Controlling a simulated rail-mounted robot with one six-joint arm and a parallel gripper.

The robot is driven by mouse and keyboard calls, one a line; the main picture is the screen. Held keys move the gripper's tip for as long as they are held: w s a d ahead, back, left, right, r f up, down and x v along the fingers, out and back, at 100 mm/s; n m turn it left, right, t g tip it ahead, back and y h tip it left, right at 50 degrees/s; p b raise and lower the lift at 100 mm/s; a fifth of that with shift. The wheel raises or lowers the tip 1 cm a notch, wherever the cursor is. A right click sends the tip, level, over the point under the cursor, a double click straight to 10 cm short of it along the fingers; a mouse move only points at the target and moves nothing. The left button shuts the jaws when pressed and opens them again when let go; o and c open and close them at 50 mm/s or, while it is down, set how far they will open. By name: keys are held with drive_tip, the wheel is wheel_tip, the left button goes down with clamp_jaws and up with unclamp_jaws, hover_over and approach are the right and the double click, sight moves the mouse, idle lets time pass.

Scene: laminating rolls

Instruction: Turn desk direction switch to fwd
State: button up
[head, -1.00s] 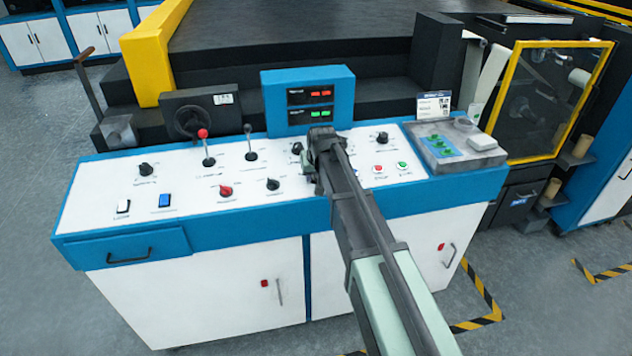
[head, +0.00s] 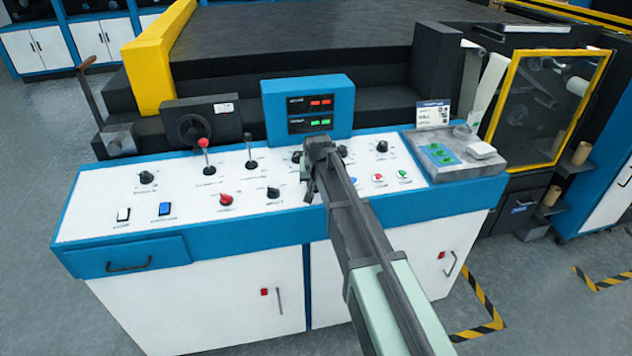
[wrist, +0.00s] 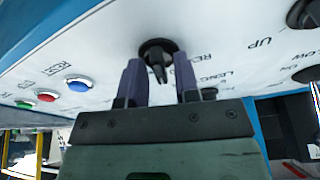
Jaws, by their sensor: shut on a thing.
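In the wrist view a black rotary knob (wrist: 158,52) with a pointer sits on the white desk panel, beside partly hidden lettering that starts "RE". It appears to be the direction switch. My gripper (wrist: 158,80) has one dark finger on each side of the knob's pointer and is shut on it. The pointer runs toward the gripper's palm. In the head view my gripper (head: 309,188) is low over the middle of the desk panel (head: 110,215), and it and the arm hide the gripped knob. The full lettering around the knob cannot be read.
A red-topped lever (head: 204,155) and a black lever (head: 251,150) stand up left of my gripper. A blue display box (head: 308,85) rises behind it. Black knobs (head: 273,193), a red knob (head: 226,200) and push buttons (head: 402,174) lie around it.

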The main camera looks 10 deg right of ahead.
drive_tip(key=m+h, duration=0.1)
drive_tip(key=m, duration=0.5)
drive_tip(key=shift+g, duration=0.3)
drive_tip(key=shift+m, duration=0.3)
drive_tip(key=o, duration=0.6)
drive_tip(key=shift+r, duration=0.1)
drive_tip(key=p+v, duration=1)
drive_tip(key=shift+s+a+r, duration=0.15)
drive_tip(key=shift+r, duration=0.15)
